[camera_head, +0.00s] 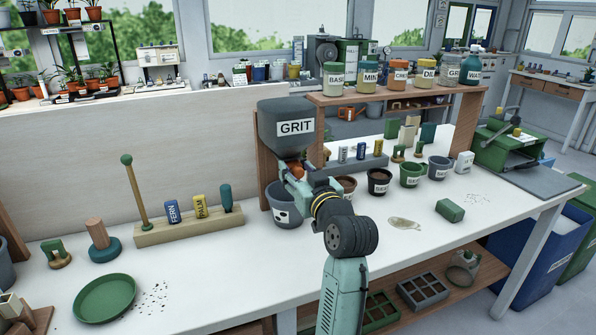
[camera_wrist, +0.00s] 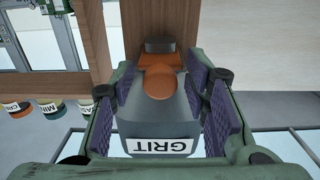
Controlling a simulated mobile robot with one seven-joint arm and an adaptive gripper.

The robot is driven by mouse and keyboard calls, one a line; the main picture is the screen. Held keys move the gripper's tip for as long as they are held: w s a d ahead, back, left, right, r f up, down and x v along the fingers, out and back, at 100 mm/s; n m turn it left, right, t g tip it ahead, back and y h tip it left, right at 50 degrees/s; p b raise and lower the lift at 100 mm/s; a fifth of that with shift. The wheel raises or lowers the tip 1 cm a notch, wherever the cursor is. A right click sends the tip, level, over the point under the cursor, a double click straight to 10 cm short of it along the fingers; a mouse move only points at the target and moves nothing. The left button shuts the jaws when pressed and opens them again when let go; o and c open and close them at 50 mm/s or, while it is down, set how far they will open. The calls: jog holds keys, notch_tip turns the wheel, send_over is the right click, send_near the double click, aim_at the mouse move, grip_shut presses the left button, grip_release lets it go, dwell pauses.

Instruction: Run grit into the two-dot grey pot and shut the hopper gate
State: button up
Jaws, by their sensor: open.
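The grey hopper labelled GRIT (camera_head: 287,125) is fixed to a wooden post above the bench. Its orange gate handle (camera_head: 298,170) sits at the outlet, largely covered by my gripper (camera_head: 294,178). The wrist view shows the handle (camera_wrist: 160,80) between the two purple pads of my gripper (camera_wrist: 162,88), with space at each side. My gripper is open around the handle. A grey pot (camera_head: 285,212) stands below the outlet with dark dots on a pale patch, too small to count surely. My arm hides part of it, and its inside is not clear.
More pots stand to the right, including a dark pot (camera_head: 379,182) and a green pot (camera_head: 412,174). A shelf (camera_head: 385,97) bears several jars. A wooden block (camera_head: 190,225) with an upright rod stands left. The front bench is mostly clear.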

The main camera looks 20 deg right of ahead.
grip_shut()
dwell(0.3)
jog(key=shift+s, duration=0.1)
jog(key=shift+s, duration=0.7)
grip_release()
jog(key=s, duration=1.2)
jog(key=shift+d, duration=0.2)
